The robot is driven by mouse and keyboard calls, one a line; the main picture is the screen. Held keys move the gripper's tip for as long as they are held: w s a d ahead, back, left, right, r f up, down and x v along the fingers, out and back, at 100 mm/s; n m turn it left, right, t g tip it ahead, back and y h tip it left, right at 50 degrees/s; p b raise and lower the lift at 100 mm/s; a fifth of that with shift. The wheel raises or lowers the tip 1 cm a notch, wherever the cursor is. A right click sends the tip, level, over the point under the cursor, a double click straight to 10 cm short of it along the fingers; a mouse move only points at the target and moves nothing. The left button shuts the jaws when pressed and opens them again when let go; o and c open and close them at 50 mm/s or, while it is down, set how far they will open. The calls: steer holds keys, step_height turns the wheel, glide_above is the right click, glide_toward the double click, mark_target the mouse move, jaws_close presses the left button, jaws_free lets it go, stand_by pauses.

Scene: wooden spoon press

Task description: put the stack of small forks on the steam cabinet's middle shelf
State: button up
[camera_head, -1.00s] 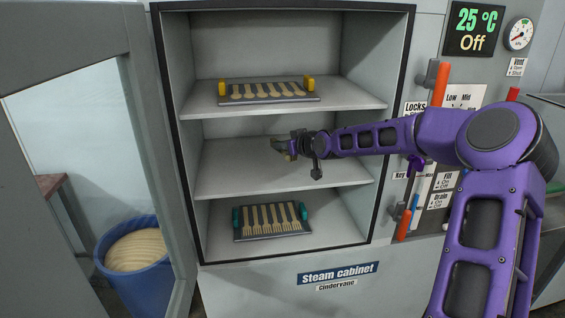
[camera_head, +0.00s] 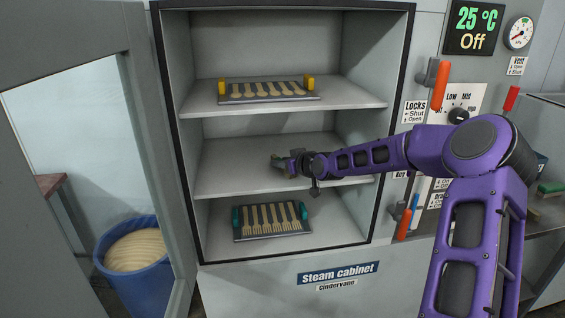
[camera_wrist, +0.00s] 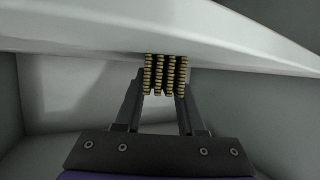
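The steam cabinet (camera_head: 338,274) stands open. Its middle shelf (camera_head: 230,178) is bare apart from my arm reaching over it. My gripper (camera_head: 279,162) is just above that shelf, near its middle. In the wrist view my gripper (camera_wrist: 163,92) has its fingers on both sides of the stack of small forks (camera_wrist: 166,72), shut on it. The stack shows as several columns of layered pale wooden tines. A pale shelf surface lies close beyond the tines. I cannot tell whether the stack touches it.
The upper shelf (camera_head: 350,97) holds a dark tray with yellow ends (camera_head: 268,90) bearing several spoons. The bottom holds a tray with teal ends (camera_head: 270,221) bearing several forks. The open door (camera_head: 150,130) is on the left, with a blue bin (camera_head: 135,272) beyond it.

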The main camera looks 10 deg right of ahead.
steer(key=shift+o, duration=0.3)
steer(key=shift+r, duration=0.25)
steer(key=p+v, duration=0.1)
steer(key=v, duration=1)
steer(key=shift+w+d+f, duration=0.1)
steer(key=shift+s+d, duration=0.15)
steer(key=shift+s, duration=0.35)
